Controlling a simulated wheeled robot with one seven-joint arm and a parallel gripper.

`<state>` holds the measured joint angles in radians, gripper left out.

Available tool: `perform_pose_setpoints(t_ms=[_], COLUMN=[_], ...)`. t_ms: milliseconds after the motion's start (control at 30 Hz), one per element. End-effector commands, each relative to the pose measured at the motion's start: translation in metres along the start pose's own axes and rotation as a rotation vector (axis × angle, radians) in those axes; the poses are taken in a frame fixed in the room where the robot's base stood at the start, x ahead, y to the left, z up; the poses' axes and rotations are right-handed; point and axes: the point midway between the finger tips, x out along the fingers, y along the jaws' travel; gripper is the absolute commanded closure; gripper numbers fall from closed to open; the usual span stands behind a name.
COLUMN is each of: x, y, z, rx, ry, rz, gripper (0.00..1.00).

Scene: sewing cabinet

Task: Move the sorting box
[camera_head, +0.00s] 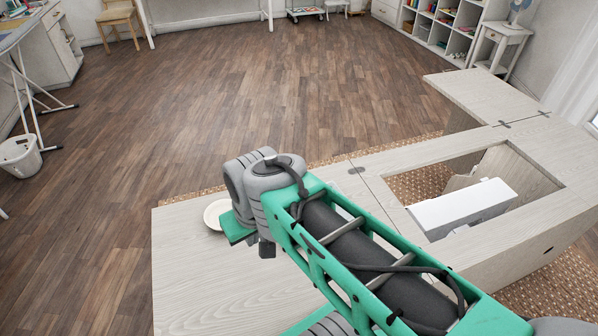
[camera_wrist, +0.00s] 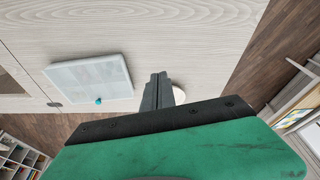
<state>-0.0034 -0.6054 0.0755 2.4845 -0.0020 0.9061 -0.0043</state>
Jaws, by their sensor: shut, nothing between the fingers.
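A flat, pale, translucent square box with a small teal knob at its edge, which looks like the sorting box (camera_wrist: 88,75), lies on the light wood tabletop (camera_wrist: 190,35) in the wrist view. My arm hides it in the head view. My gripper (camera_wrist: 160,78) shows in the wrist view with its dark fingers together and empty. In the picture they are to the right of the box, apart from it. In the head view the fingertips are hidden behind my arm.
A small round white dish (camera_head: 213,214) lies near the tabletop's far edge, close to my gripper; part of it shows behind the fingers in the wrist view (camera_wrist: 180,95). A white sewing machine (camera_head: 462,208) sits in the cabinet's opening at right. The tabletop's front left (camera_head: 215,285) is clear.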

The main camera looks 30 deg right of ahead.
Motion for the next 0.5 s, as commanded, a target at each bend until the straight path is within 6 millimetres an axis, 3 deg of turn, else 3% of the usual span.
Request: perform_pose_setpoints(t_ms=[67, 167, 300, 400, 500], x=[-0.001, 0.004, 0.035, 0.064, 0.083], y=[0.01, 0.047, 0.147, 0.217, 0.261], z=[-0.015, -0.059, -0.123, -0.141, -0.145], rx=[0.017, 0.062, 0.154, 0.203, 0.23], ry=[-0.002, 0.001, 0.016, 0.033, 0.047], rz=[0.006, 0.019, 0.044, 0.059, 0.069], gripper=[1.0, 1.0, 1.0, 1.0, 1.0])
